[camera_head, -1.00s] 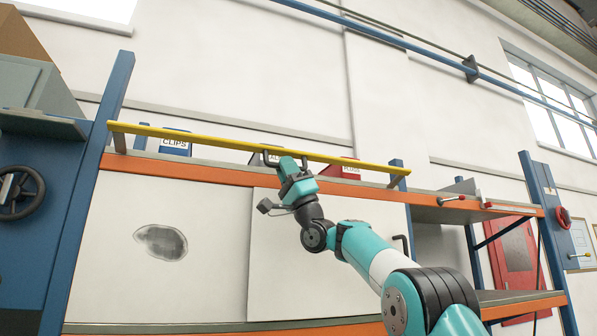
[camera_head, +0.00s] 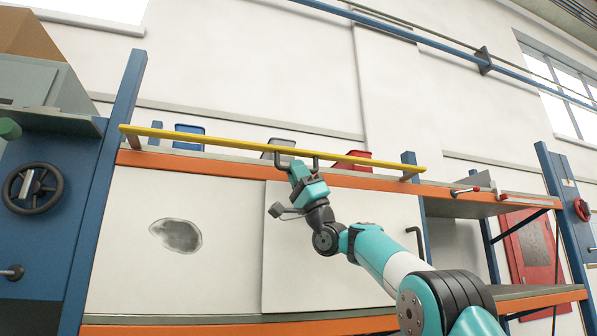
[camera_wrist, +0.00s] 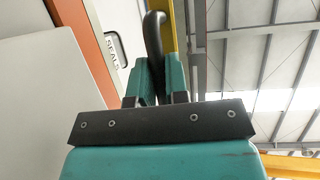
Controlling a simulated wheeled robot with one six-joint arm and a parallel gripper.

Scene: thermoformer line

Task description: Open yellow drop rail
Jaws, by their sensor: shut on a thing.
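The yellow drop rail (camera_head: 220,143) runs across the front of the upper shelf in the head view, standing a little above the orange shelf edge and in front of the bins. A dark U-shaped handle (camera_head: 315,161) is fixed near its middle. My gripper (camera_head: 298,170) reaches up to this handle from below and is shut on it. In the wrist view the dark handle (camera_wrist: 154,32) curves up between my gripper's fingers (camera_wrist: 160,80). The yellow rail (camera_wrist: 179,25) passes just behind it. The grasped part is largely hidden by the fingers.
Blue (camera_head: 189,134), grey (camera_head: 281,145) and red (camera_head: 354,158) bins stand behind the rail. The orange shelf edge (camera_head: 220,168) and white panels (camera_head: 200,275) lie below. A blue post (camera_head: 110,170) stands left. Another dark handle (camera_head: 416,240) is right of my gripper.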

